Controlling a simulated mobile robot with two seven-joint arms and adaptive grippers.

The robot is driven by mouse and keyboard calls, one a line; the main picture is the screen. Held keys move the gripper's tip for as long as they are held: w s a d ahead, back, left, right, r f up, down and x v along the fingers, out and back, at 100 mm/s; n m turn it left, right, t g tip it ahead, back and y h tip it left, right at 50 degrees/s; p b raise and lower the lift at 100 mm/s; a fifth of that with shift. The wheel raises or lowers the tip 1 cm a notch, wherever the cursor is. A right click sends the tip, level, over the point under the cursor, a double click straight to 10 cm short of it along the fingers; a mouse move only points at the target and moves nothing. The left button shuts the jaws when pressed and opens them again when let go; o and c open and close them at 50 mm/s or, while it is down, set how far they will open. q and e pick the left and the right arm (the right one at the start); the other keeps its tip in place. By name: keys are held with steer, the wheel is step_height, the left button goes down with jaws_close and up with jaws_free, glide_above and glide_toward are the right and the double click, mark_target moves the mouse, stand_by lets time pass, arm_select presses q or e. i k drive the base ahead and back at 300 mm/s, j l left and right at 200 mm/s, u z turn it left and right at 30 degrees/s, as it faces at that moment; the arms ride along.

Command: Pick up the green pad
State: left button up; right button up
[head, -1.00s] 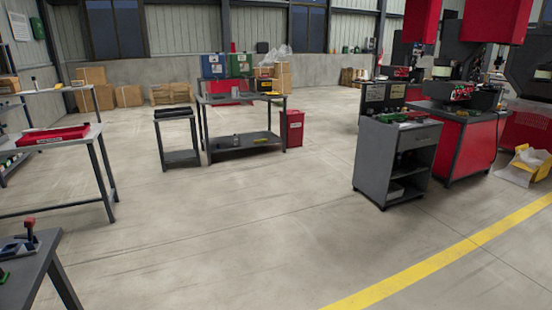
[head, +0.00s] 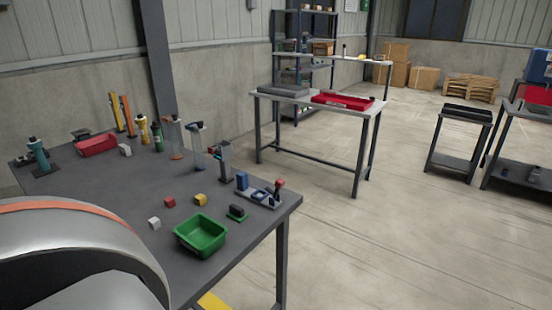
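A small green pad (head: 237,216) lies near the right edge of the dark grey table (head: 130,195), with a dark block on or just behind it; I cannot tell which. It is just to the right of the green bin (head: 200,235) and in front of the small fixture with a red knob (head: 262,191). A second low dark-green piece (head: 80,134) lies at the back left of the table, too small to make out clearly. Neither of my grippers is in view.
The table also bears a red bin (head: 96,145), a red cube (head: 170,202), a yellow cube (head: 200,200), a white cube (head: 154,223) and several upright bottles and stands. Another table with a red tray (head: 342,101) stands behind. Open floor (head: 400,240) lies to the right.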

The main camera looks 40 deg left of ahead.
mark_target(236, 213)
steer(key=i+u, duration=0.25)
steer(key=i, duration=0.4)
steer(key=i+l+u, duration=0.25)
steer(key=i, duration=0.4)
steer(key=i+l+u, duration=0.1)
steer(key=u, duration=0.35)
steer(key=i+l+u, duration=0.1)
steer(key=u, duration=0.4)
steer(key=l+u, duration=0.15)
steer(key=u, duration=0.3)
steer(key=i+l+u, duration=0.1)
steer(key=u, duration=0.35)
steer(key=l+u, duration=0.3)
steer(key=u, duration=0.2)
steer(key=l+u, duration=0.15)
steer(key=u, duration=0.3)
